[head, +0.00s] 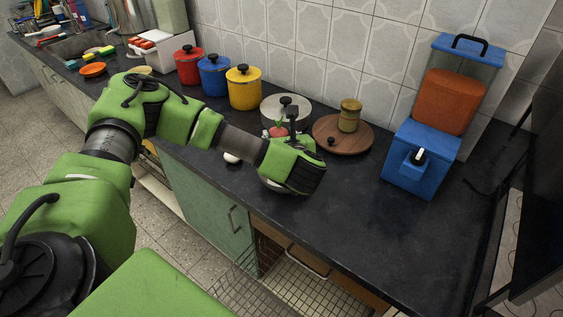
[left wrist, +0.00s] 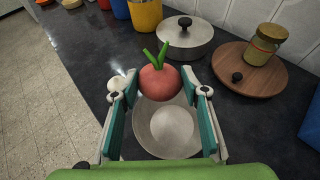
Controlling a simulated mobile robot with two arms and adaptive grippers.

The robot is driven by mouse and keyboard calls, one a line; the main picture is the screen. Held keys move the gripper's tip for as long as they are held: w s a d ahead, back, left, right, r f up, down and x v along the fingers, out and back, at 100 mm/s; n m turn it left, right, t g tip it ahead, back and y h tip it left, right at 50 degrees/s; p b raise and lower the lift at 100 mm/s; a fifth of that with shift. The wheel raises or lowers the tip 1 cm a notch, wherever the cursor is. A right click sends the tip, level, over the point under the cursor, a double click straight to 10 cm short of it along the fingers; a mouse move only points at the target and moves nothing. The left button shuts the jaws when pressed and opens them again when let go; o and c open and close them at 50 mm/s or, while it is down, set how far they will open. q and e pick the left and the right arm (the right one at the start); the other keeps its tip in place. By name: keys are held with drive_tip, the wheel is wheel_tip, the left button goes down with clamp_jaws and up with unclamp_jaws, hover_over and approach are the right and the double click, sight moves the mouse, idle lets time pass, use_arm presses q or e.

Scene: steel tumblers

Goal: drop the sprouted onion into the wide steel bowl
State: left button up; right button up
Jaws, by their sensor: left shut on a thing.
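The sprouted onion (left wrist: 160,82) is reddish and round with green shoots on top. It sits between the fingertips of my left gripper (left wrist: 160,92), which is shut on it. In the head view the onion (head: 278,131) shows only in part behind my left gripper (head: 283,138). The wide steel bowl (left wrist: 166,138) is on the dark counter, below the onion in the left wrist view. The onion overlaps its far rim there; the exact height gap is hard to tell. In the head view my gripper hides most of the bowl (head: 270,186). My right gripper is not in view.
A lidded steel pot (head: 301,111) and a round wooden board (head: 343,137) with a jar (head: 349,116) stand behind the bowl. A small white round thing (head: 232,158) lies left of it. A blue dispenser (head: 419,160) stands right. The front right counter is clear.

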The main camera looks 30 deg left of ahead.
use_arm(q)
drive_tip(key=shift+s+d+f, duration=0.15)
drive_tip(key=shift+s+f, duration=0.1)
drive_tip(key=shift+f, duration=0.05)
drive_tip(key=shift+f+b, duration=1)
drive_tip(key=shift+f, duration=1.35)
drive_tip(key=shift+d, duration=0.1)
drive_tip(key=o, duration=1.3)
drive_tip(key=shift+s, duration=0.1)
drive_tip(key=shift+v, duration=5.95)
